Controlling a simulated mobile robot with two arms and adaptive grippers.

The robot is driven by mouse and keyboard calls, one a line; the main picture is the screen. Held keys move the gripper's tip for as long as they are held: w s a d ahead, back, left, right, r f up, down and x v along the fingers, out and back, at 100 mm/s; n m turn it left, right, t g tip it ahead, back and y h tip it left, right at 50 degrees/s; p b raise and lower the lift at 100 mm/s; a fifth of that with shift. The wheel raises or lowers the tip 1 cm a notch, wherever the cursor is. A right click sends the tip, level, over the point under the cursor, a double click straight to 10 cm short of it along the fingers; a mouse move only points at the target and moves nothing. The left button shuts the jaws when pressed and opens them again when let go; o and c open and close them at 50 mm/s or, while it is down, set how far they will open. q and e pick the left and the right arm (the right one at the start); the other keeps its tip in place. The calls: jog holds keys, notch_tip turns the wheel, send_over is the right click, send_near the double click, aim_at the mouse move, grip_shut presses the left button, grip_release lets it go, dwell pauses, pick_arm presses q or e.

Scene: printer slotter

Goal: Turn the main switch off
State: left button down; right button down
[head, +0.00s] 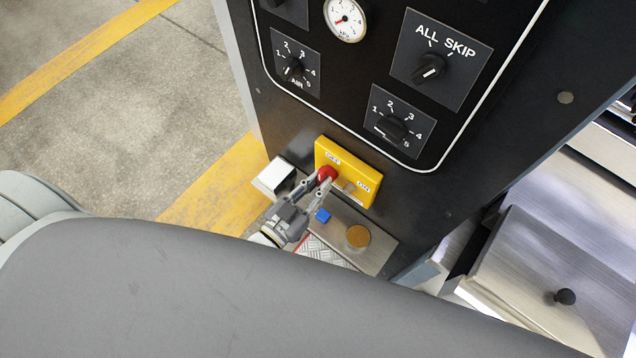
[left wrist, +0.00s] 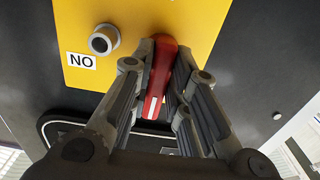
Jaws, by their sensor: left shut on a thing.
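The main switch is a yellow panel (head: 355,160) low on the black machine front, with an OFF label at its left and an ON label at its right. Its red handle (head: 326,174) sits by the OFF label. A small silver post stands between the handle and the ON label. My left gripper (head: 322,181) is shut on the red handle. In the left wrist view the handle (left wrist: 162,72) lies between both fingers, with the silver post (left wrist: 103,40) apart at the left. The ON label appears upside down there; the OFF label is hidden. My right gripper is not in view.
Above the switch are black dials, including the ALL SKIP dial (head: 429,68), and a gauge (head: 345,19). Below it a metal ledge carries a blue button (head: 323,215) and an orange disc (head: 358,236). A metal box with a black knob (head: 565,297) is at the right.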

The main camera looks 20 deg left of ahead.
pick_arm(q)
jog(key=c, duration=1.4)
grip_release()
jog(key=v, duration=1.2)
jog(key=s+a+f+g+y, duration=0.2)
jog(key=f+g, duration=0.2)
jog(key=f, duration=0.7)
jog(key=s+a+f+g+y, duration=0.2)
jog(key=f+g, duration=0.1)
jog(key=f, duration=0.9)
jog(key=s+a+f+g, duration=0.1)
jog(key=s+f+g, duration=0.2)
jog(key=s+f, duration=0.1)
jog(key=s+a+f+n+g+y, duration=0.1)
jog(key=s+f+g, duration=0.2)
jog(key=s+f, duration=0.2)
jog(key=s+a+f+g+y, duration=0.1)
jog(key=s+f+g, duration=0.1)
jog(key=s+f, duration=0.3)
jog(key=shift+s+a+f+g, duration=0.15)
jog(key=shift+s+g, duration=0.25)
jog(key=shift+s, duration=0.8)
